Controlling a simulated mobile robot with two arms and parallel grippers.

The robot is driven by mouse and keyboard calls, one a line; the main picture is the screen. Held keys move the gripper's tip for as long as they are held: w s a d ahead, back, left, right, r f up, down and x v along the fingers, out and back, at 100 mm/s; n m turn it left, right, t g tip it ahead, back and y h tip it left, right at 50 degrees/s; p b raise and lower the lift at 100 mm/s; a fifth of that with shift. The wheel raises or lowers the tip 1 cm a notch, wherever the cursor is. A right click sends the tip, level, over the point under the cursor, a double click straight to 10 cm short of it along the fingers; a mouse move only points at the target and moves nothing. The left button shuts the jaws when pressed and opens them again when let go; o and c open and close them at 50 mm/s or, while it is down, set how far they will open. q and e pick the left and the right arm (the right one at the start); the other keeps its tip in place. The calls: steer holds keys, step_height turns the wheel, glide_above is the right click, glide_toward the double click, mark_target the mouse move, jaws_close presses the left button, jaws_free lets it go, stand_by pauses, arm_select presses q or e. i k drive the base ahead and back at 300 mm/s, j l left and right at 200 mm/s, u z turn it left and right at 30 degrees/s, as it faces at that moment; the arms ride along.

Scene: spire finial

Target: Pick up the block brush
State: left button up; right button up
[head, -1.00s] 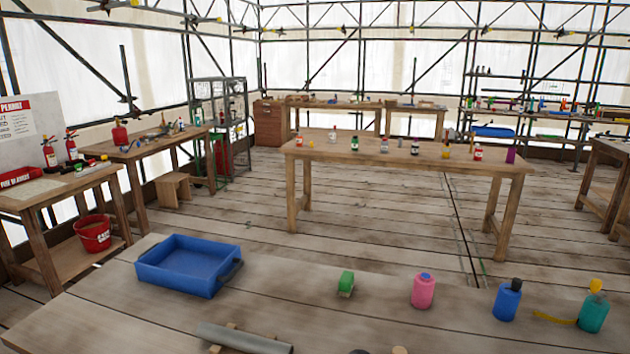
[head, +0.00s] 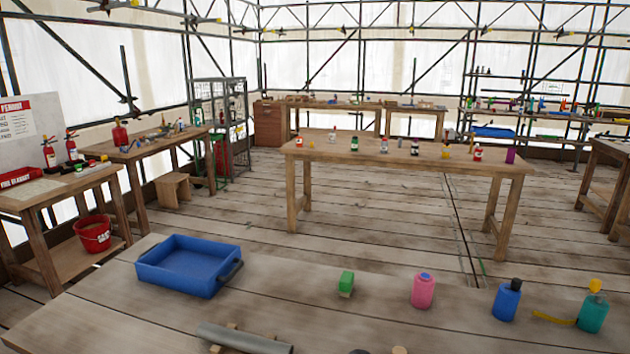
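A small green block with a pale underside, which looks like the block brush (head: 346,281), sits on the near wooden table (head: 290,310). It stands between the blue tray on its left and a pink bottle on its right, apart from both. Its bristles are too small to make out clearly. Neither of my grippers shows in the head view.
On the near table are a blue tray (head: 190,268), a pink bottle (head: 422,291), a blue bottle (head: 506,301), a teal bottle (head: 592,313) with yellow tape beside it, and a grey pipe (head: 243,340) at the front edge. Another table (head: 400,158) with several bottles stands beyond.

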mark_target(345, 282)
steer(key=i+j+u, duration=0.3)
steer(key=i+j, duration=0.3)
steer(key=i, duration=0.15)
